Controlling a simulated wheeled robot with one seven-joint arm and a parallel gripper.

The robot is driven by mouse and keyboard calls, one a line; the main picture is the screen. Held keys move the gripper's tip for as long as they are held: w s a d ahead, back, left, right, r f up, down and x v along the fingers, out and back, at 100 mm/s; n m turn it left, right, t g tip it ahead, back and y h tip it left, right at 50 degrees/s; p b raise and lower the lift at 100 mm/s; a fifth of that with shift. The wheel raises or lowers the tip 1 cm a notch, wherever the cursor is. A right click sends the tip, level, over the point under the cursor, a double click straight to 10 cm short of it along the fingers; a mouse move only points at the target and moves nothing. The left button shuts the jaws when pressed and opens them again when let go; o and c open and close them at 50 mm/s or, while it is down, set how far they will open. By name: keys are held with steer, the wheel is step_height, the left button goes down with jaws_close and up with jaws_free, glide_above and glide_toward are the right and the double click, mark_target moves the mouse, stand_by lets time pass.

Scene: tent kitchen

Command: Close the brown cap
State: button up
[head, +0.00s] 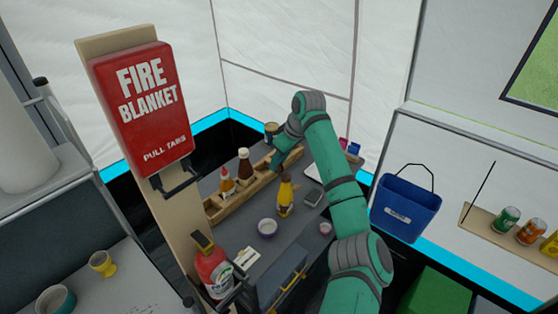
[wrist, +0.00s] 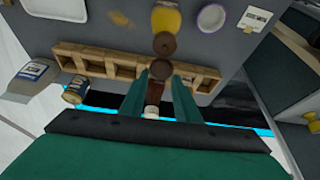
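A yellow bottle (head: 286,199) stands upright on the dark counter and also shows in the wrist view (wrist: 166,19). Its brown cap (head: 286,178) is on top. In the wrist view the brown cap (wrist: 164,44) appears flipped open, with a round lid (wrist: 160,69) beside its base, towards my gripper. My gripper (wrist: 160,77) is open, its two green fingers apart, with the lid seen at the gap between the tips. Whether they touch it cannot be told. In the head view my gripper (head: 277,164) is just above and behind the bottle, partly hidden by my wrist.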

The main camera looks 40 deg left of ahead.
mark_target(279, 167)
steer(key=shift+c, duration=1)
steer(key=shift+d+y, duration=0.15)
steer(key=shift+y, duration=0.15)
steer(key=d+y, duration=0.1)
steer(key=y, duration=0.1)
steer(key=d+y, duration=0.1)
steer(key=y, duration=0.1)
steer(key=shift+s+d+f, duration=0.1)
steer(key=shift+d, duration=0.05)
steer(key=y, duration=0.1)
steer(key=d+y, duration=0.1)
steer(key=y, duration=0.1)
steer(key=d+f+y, duration=0.1)
steer(key=y, duration=0.1)
steer(key=shift+d+f+t+y, duration=0.1)
steer(key=shift+d+f+y, duration=0.45)
steer(key=shift+y, duration=1.2)
steer(key=shift+d+f+t+y, duration=0.15)
steer(key=shift+f+y, duration=0.75)
steer(key=shift+y, duration=0.8)
steer(key=shift+d+f+t+y, duration=0.1)
steer(key=shift+d+f+y, duration=0.45)
steer(key=shift+y, duration=1.2)
steer(key=shift+a+f, duration=0.2)
steer(key=shift+f, duration=0.05)
